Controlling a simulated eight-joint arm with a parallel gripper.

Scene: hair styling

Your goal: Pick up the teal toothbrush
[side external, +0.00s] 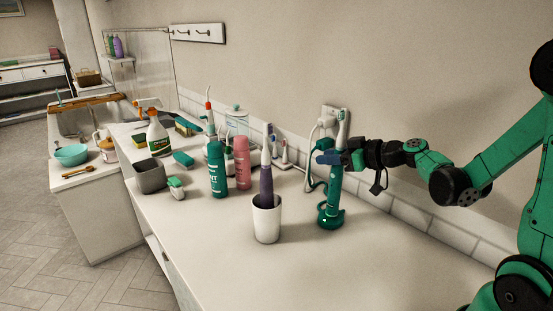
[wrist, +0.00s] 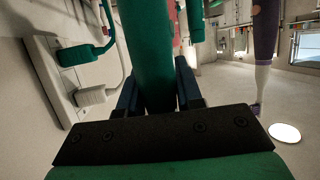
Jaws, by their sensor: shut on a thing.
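The teal toothbrush (side external: 334,188) stands upright at the right of the counter in the side view, with its pale brush head up. Its foot is at a round teal base (side external: 330,218); I cannot tell if it is lifted off it. My gripper (side external: 330,157) reaches in from the right and is shut on the upper handle. In the wrist view the handle (wrist: 146,45) rises between the two blue fingers of my gripper (wrist: 157,88). The brush head is out of the wrist view.
A white cup (side external: 267,222) with a purple toothbrush (side external: 266,180) stands to the left. Teal (side external: 217,170) and pink (side external: 242,163) bottles are beyond it. A wall outlet with a plug (side external: 327,121) and cord is close behind. The counter's front right is clear.

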